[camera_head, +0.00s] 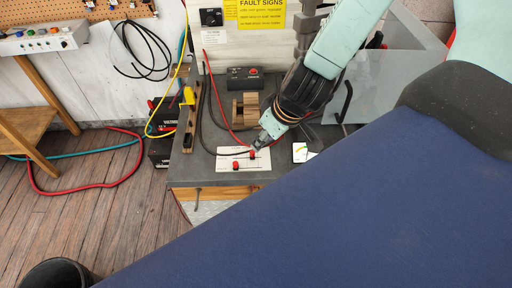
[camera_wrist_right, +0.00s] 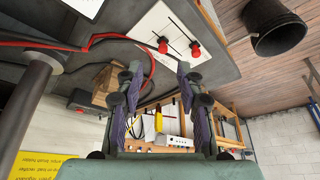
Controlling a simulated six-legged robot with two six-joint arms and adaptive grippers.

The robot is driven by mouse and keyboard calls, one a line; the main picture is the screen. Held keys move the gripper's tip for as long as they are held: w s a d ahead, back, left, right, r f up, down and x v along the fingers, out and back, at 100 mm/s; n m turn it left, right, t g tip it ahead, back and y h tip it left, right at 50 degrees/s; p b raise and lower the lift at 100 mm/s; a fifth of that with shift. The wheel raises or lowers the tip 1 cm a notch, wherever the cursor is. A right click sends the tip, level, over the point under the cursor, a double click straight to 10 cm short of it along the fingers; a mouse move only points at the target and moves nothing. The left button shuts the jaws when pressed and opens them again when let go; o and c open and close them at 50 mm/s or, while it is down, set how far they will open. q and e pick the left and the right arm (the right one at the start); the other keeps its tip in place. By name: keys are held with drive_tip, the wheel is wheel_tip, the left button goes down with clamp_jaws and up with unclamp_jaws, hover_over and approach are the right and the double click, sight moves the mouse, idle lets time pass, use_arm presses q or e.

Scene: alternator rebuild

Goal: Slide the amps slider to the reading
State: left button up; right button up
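A white slider panel (camera_head: 228,161) lies near the front edge of the grey bench, with two dark slots. Each slot has a red knob, one farther back (camera_head: 252,154) and one nearer the front (camera_head: 236,166). In the right wrist view the panel (camera_wrist_right: 150,22) shows the knobs side by side, one (camera_wrist_right: 163,45) and another (camera_wrist_right: 195,49). No label is readable, so I cannot tell which is amps. My right gripper (camera_head: 260,143) is at the panel's back right, close to the farther knob. Its fingers (camera_wrist_right: 159,68) are apart and empty. My left gripper is not in view.
A wooden block (camera_head: 246,109) and a black box with a red button (camera_head: 244,77) stand behind the panel. Red and black cables cross the bench beside it. A small white card (camera_head: 300,152) lies to the right. A dark bin (camera_head: 60,274) stands on the floor.

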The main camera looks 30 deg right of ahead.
sight(254, 152)
drive_tip(key=f+b, duration=0.1)
drive_tip(key=w+a+f+b, duration=0.1)
drive_tip(key=f, duration=0.1)
drive_tip(key=shift+w+a, duration=0.1)
drive_tip(key=shift+w, duration=0.1)
drive_tip(key=shift+w+f+b, duration=0.1)
drive_tip(key=shift+f+b, duration=0.25)
drive_tip(key=shift+b, duration=0.2)
drive_tip(key=shift+w+d+f+b, duration=0.1)
drive_tip(key=shift+w+f+b, duration=0.05)
drive_tip(key=shift+f+b, duration=0.35)
drive_tip(key=shift+w+d+f+b, duration=0.1)
drive_tip(key=shift+w+f+b, duration=0.05)
drive_tip(key=shift+f+b, duration=0.35)
drive_tip(key=shift+w+a+f, duration=0.1)
drive_tip(key=shift+w+f, duration=0.05)
drive_tip(key=shift+f, duration=0.05)
drive_tip(key=shift+w+a+f+b, duration=0.15)
drive_tip(key=shift+w+a+b, duration=0.1)
drive_tip(key=shift+b, duration=0.1)
drive_tip(key=shift+s, duration=0.1)
drive_tip(key=shift+s+d, duration=0.1)
drive_tip(key=shift+d, duration=0.15)
drive_tip(key=shift+c, duration=0.3)
